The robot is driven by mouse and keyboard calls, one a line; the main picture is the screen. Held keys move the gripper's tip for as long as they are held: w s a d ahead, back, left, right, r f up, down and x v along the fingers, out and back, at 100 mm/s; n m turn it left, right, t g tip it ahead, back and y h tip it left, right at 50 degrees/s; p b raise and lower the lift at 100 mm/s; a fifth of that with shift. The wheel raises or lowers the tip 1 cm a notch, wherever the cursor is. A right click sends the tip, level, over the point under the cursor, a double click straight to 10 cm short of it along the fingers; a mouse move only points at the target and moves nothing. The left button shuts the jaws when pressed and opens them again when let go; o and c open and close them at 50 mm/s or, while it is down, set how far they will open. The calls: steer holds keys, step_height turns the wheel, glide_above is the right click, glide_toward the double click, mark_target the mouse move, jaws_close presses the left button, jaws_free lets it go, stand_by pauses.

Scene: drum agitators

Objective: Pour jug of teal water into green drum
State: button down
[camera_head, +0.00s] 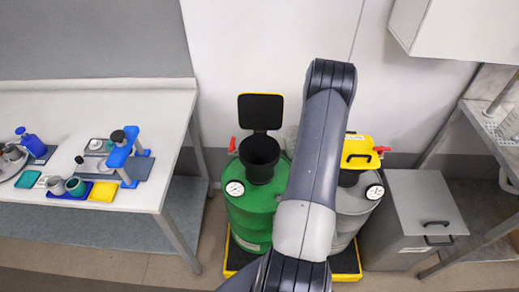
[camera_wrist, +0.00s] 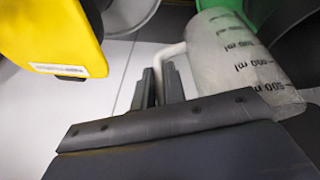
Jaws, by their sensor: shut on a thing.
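The green drum (camera_head: 252,212) stands at the middle of the head view, its black lid (camera_head: 261,111) raised and a black funnel (camera_head: 260,158) in its top. My gripper (camera_wrist: 160,84) is shut on the handle of a translucent jug (camera_wrist: 238,62) with black ml markings. In the wrist view the jug is close to green and dark surfaces at the upper right, apparently the drum and its funnel. The markings look upside down there; I cannot tell the jug's tilt. No teal water is visible in it. In the head view my arm hides the gripper and most of the jug.
A grey drum (camera_head: 348,218) with a yellow lid (camera_head: 359,152) stands at the right, partly behind my arm; the lid also shows in the wrist view (camera_wrist: 55,35). Both drums stand on a yellow-edged black pallet (camera_head: 345,268). A bench (camera_head: 140,103) with cups is at left, a grey bin (camera_head: 415,205) at right.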

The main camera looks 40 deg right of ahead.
steer(key=shift+s+d+f, duration=0.1)
steer(key=shift+d+f, duration=0.05)
steer(key=shift+f, duration=0.4)
step_height(320, 180, down, 2)
steer(key=b, duration=0.3)
steer(key=shift+d+f+t+y, duration=0.2)
steer(key=shift+t+y, duration=0.1)
steer(key=shift+y, duration=0.1)
steer(key=shift+m+t+y, duration=0.3)
steer(key=shift+t+y, duration=0.1)
steer(key=shift+y, duration=0.2)
steer(key=f+b, duration=0.1)
steer(key=b, duration=0.1)
steer(key=f+b, duration=0.1)
steer(key=b, duration=0.2)
steer(key=f+b, duration=0.2)
steer(key=shift+s+d+f, duration=0.1)
steer(key=shift+s+d, duration=0.15)
